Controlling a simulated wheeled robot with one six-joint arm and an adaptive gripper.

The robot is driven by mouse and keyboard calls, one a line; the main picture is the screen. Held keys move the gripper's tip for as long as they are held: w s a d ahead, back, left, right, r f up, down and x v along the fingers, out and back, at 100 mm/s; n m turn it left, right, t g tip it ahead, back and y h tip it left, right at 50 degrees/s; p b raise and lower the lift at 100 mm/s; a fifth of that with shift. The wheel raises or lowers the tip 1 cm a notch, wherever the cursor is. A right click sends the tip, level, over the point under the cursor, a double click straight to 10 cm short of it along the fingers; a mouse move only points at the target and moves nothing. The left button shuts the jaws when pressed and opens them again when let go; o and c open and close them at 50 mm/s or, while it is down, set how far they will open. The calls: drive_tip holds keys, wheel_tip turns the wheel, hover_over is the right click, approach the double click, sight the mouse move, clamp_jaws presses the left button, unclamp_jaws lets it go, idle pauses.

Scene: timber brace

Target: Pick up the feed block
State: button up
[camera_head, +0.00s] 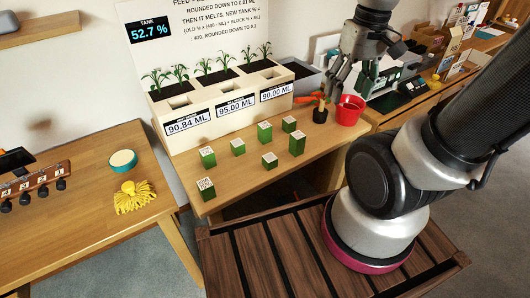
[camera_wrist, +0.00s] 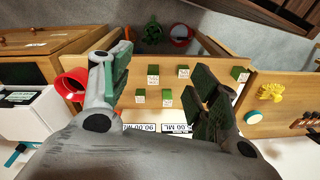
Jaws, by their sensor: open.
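Several green feed blocks with pale printed tops stand apart on the wooden table. They include one at the front left (camera_head: 207,190), one at the middle (camera_head: 269,161), a taller one at the right (camera_head: 297,145) and one behind it (camera_head: 289,125). Which one is meant cannot be told. My gripper (camera_head: 336,92) hangs above the table's right end, near the red pot (camera_head: 349,111), away from the blocks. In the wrist view its fingers are spread wide and empty, with blocks (camera_wrist: 153,75) (camera_wrist: 183,72) visible below between them. The printed text is too small to read.
A cream planter (camera_head: 215,118) with seedlings and ML readouts stands behind the blocks, below a sign reading TANK 52.7 %. A small black pot (camera_head: 320,115) with an orange-handled tool stands beside the red pot.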

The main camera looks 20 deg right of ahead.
drive_tip(key=w+a+f+m+g+y, duration=0.2)
drive_tip(key=w+a+f+g, duration=0.15)
drive_tip(key=f, duration=0.55)
drive_tip(key=m+t+y, duration=0.2)
drive_tip(key=m, duration=1.1)
approach(266, 167)
drive_tip(key=x, duration=0.6)
drive_tip(key=c, duration=1.1)
